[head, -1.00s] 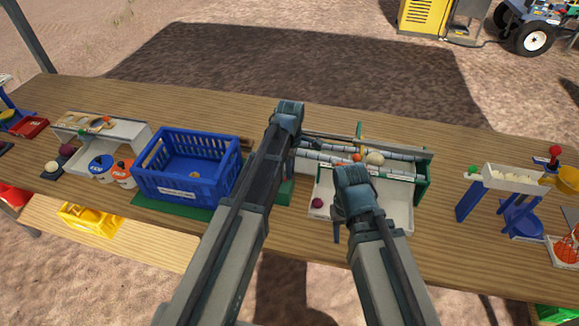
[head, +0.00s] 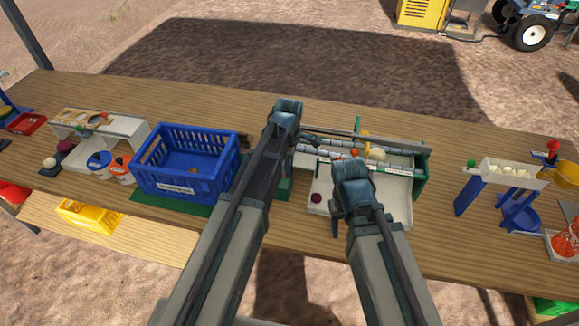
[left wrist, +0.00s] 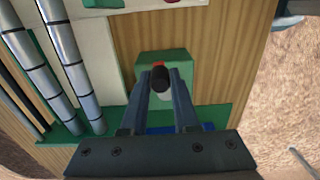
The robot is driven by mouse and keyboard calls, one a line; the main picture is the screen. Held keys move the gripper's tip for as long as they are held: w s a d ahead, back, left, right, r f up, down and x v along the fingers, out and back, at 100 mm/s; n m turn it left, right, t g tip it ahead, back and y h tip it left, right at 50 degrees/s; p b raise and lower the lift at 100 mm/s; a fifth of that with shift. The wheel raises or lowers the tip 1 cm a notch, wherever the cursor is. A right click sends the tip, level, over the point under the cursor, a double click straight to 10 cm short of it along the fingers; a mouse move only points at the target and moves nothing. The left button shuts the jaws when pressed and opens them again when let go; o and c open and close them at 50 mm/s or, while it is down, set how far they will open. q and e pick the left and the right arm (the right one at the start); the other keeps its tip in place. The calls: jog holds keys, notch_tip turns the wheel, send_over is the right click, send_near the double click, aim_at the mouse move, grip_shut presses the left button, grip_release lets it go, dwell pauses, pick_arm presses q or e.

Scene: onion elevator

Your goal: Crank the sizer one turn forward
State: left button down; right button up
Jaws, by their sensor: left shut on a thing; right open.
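The sizer (head: 422,170) stands mid-table with grey rollers across it and green ends. The rollers (left wrist: 62,50) also show at the left of the left wrist view. A pale onion (head: 377,153) and a small orange-red one (head: 354,153) lie at the rollers. My left gripper (left wrist: 161,88) is shut on the black-ended crank handle (left wrist: 161,77), above a green block (left wrist: 178,62); in the head view my arm hides the crank. My right gripper (head: 335,226) is open over the white tray (head: 398,205) in front of the rollers; its fingers are mostly hidden.
A dark red onion (head: 316,198) lies in the tray's left part. A blue crate (head: 185,182) stands left of my left arm. A white stand with blue legs (head: 508,175) is to the right. Bare table lies between it and the sizer.

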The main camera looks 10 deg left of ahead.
pick_arm(q)
jog(key=shift+s+a, duration=0.1)
jog(key=shift+a, duration=0.15)
jog(key=shift+s, duration=0.6)
